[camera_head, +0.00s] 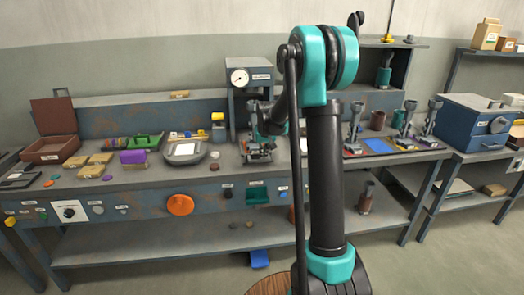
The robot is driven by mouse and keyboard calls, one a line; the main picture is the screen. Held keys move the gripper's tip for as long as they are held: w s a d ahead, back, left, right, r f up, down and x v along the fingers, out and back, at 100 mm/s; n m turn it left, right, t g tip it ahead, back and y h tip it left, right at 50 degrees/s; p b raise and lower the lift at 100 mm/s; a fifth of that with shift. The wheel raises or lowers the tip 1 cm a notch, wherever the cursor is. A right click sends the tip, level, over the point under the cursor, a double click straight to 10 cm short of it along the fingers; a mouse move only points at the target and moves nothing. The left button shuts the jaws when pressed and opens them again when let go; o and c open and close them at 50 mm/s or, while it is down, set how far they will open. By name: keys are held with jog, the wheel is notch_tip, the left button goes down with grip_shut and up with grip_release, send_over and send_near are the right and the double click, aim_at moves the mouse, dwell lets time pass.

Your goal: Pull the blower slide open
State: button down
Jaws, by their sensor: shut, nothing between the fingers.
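No legible label in the head view marks the blower slide. A dark green slide-like piece (258,197) sits in the bench's front panel under a small white label, and I cannot tell for sure that it is the blower slide. My arm rises in front of the bench and bends over towards the gauge box. My gripper (259,152) appears small at the bench top, above and apart from the green piece. It is shut and empty. Its fingertips are hard to make out against the clutter.
A gauge box (249,92) stands behind the gripper. An orange knob (180,205) and a black dial (69,211) are on the front panel. A grey scale (184,151), a purple block (133,157) and an open brown box (54,130) stand left. A blue box (478,122) stands right.

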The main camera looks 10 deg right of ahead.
jog(key=shift+s, duration=1.2)
